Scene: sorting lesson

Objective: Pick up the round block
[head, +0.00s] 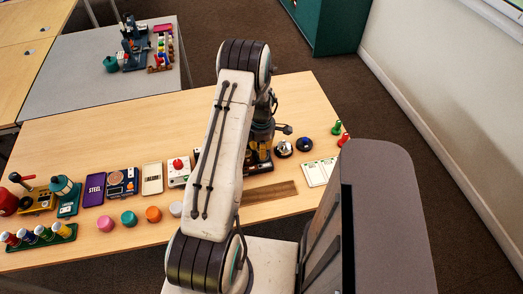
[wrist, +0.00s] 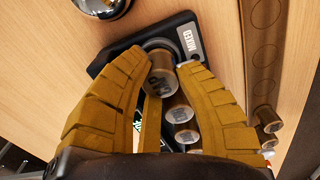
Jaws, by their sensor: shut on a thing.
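The cylinder is between the fingertips, over a black tray (wrist: 112,62) labelled MIXED. I cannot tell whether it still touches the tray. More grey cylinders (wrist: 181,114) stand in a row behind it, partly hidden by the fingers.
Several coloured round pieces, including a pink one (head: 105,223) and an orange one (head: 153,214), stand along the near table edge. A wooden strip (head: 270,192) lies right of my arm. Bare table (head: 110,130) is behind.

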